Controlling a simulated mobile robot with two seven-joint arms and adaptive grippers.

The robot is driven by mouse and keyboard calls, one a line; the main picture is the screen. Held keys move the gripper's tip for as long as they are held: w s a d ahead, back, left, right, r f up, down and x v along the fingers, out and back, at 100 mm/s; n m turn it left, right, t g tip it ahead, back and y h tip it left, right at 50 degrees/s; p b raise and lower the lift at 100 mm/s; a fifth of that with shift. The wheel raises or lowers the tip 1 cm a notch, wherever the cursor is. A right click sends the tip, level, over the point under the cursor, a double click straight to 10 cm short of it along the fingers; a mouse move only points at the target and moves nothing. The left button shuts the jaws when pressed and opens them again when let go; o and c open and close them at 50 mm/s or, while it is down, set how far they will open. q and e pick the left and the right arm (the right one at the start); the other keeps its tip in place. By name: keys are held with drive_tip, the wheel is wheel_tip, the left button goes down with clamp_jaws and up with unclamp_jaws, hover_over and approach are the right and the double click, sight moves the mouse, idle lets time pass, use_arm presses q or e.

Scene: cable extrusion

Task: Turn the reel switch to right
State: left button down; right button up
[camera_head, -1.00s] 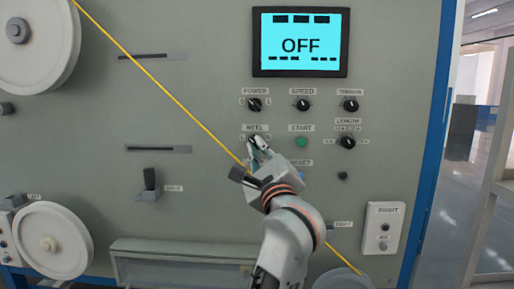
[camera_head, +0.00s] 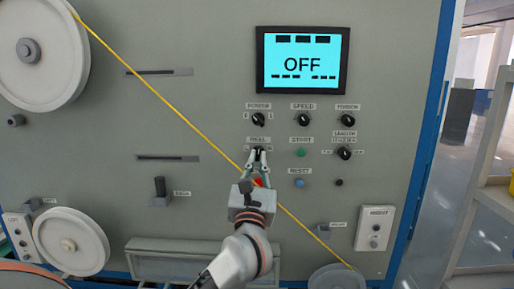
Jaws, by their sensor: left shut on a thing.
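The reel switch (camera_head: 258,149) is a small dark knob under the REEL label on the grey machine panel. It sits below the power knob (camera_head: 258,119) and left of the green start button (camera_head: 301,153). My left gripper (camera_head: 258,155) reaches up from below, with its two fingertips closed around the knob. The fingers hide part of the knob, so I cannot tell which way it points. My right gripper is out of view.
The screen (camera_head: 302,60) reads OFF. A yellow cable (camera_head: 170,107) runs diagonally down across the panel, passing behind my gripper. Speed (camera_head: 303,119), tension (camera_head: 347,120) and length (camera_head: 344,153) knobs and a blue reset button (camera_head: 299,183) are close to the right.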

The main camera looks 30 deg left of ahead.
use_arm(q)
drive_tip(key=m+p, duration=0.1)
drive_tip(key=m+h, duration=0.1)
drive_tip(key=m, duration=0.1)
drive_tip(key=shift+a+r+h+p, duration=0.2)
drive_tip(key=shift+h+p, duration=0.1)
drive_tip(key=shift+p, duration=0.1)
drive_tip(key=m, duration=0.1)
drive_tip(key=m+h+p, duration=0.1)
drive_tip(key=m, duration=0.1)
drive_tip(key=shift+s+m+t+h, duration=0.1)
drive_tip(key=shift+m+t+h, duration=0.2)
drive_tip(key=shift+m+h, duration=0.3)
drive_tip(key=shift+m, duration=0.2)
drive_tip(key=m+h, duration=0.1)
drive_tip(key=m, duration=0.1)
drive_tip(key=shift+a+m, duration=0.1)
drive_tip(key=shift+m, duration=0.2)
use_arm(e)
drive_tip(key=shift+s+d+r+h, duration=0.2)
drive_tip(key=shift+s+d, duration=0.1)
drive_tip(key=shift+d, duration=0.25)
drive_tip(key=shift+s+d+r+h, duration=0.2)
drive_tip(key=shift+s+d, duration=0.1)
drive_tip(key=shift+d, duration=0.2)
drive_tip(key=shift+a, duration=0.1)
